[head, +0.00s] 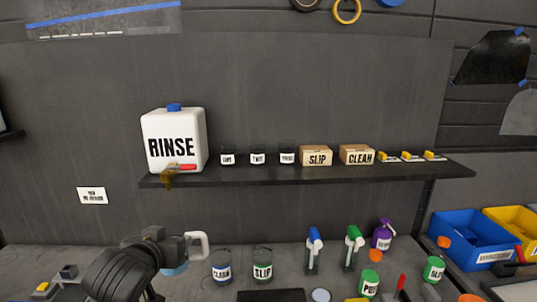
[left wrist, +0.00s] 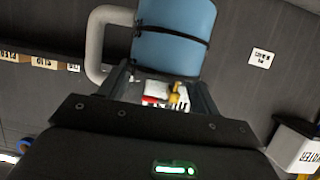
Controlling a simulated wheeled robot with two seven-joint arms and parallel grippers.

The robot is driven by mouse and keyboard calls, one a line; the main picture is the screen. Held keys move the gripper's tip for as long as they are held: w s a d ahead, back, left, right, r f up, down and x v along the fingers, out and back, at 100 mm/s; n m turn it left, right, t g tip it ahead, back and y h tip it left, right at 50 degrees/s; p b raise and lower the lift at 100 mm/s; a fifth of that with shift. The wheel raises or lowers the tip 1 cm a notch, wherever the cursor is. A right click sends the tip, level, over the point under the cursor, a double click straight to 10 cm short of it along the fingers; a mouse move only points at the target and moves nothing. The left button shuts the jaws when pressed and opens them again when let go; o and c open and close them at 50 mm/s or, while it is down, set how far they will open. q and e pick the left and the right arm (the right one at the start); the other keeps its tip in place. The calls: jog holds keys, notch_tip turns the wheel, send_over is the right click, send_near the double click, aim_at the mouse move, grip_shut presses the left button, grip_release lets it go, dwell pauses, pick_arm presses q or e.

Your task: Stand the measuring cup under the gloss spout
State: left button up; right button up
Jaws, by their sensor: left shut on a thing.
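My left gripper (head: 172,247) is shut on a blue cup with a pale handle, the measuring cup (head: 197,244), in front of the wall and below the shelf. In the left wrist view the blue cup body (left wrist: 175,38) sits between the fingers (left wrist: 163,80), its handle to the left. No spout labelled gloss is readable. A white RINSE jug (head: 173,138) with a red lever and amber spout (head: 168,181) stands on the shelf's left end. In the left wrist view another white container (left wrist: 292,143) is cut off at right, its lettering unclear. My right gripper is out of view.
The dark shelf (head: 320,171) also bears small jars and the SLIP and CLEAN boxes (head: 316,157). On the bench, CLEAN (head: 221,267) and SLIP (head: 262,267) jars stand just right of the held cup. Sprayers, bottles and a blue bin (head: 470,238) fill the right.

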aim_at(177, 272)
pick_arm(q)
notch_tip(177, 272, down, 10)
jog(key=b, duration=0.9)
jog(key=shift+a+f, duration=0.1)
jog(key=shift+f, duration=0.05)
notch_tip(177, 272, down, 6)
jog(key=s, duration=0.1)
jog(key=shift+s+a, duration=0.15)
jog(key=shift+s, duration=0.2)
